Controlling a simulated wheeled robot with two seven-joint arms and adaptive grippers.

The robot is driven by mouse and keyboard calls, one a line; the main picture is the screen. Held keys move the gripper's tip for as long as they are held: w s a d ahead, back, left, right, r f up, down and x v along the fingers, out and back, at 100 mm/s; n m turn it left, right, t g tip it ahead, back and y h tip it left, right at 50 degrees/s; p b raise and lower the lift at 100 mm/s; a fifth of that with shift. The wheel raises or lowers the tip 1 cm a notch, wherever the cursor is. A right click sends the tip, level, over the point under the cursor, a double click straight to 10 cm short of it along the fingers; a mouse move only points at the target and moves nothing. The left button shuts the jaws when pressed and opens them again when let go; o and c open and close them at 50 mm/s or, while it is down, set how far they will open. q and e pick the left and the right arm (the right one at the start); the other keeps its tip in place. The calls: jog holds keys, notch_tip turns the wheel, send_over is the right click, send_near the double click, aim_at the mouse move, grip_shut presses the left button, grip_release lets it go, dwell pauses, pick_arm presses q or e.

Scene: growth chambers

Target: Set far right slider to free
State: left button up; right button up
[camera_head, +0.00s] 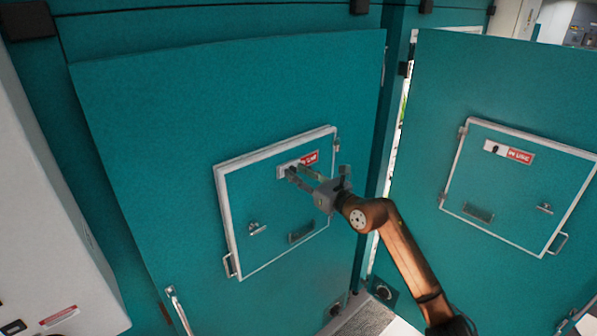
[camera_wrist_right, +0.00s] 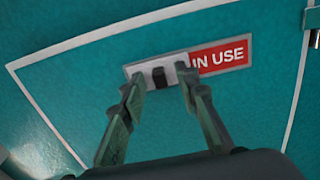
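Two teal chamber doors each carry a small framed hatch with a slider sign. On the left door's hatch, another slider plate (camera_head: 284,171) has a red label (camera_head: 309,158). My right gripper (camera_head: 296,172) is at this left-door slider. In the right wrist view, its fingers (camera_wrist_right: 161,88) are apart, either side of the black knob (camera_wrist_right: 159,76), with "IN USE" (camera_wrist_right: 219,55) readable. Contact with the knob cannot be told. My left gripper is not in view.
The left hatch has a latch (camera_head: 257,229) and a side handle (camera_head: 229,265). The right hatch has a handle (camera_head: 558,243). A white cabinet (camera_head: 45,190) stands at the left. A narrow gap separates the two doors.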

jog(key=shift+c, duration=0.4)
grip_shut()
dwell(0.4)
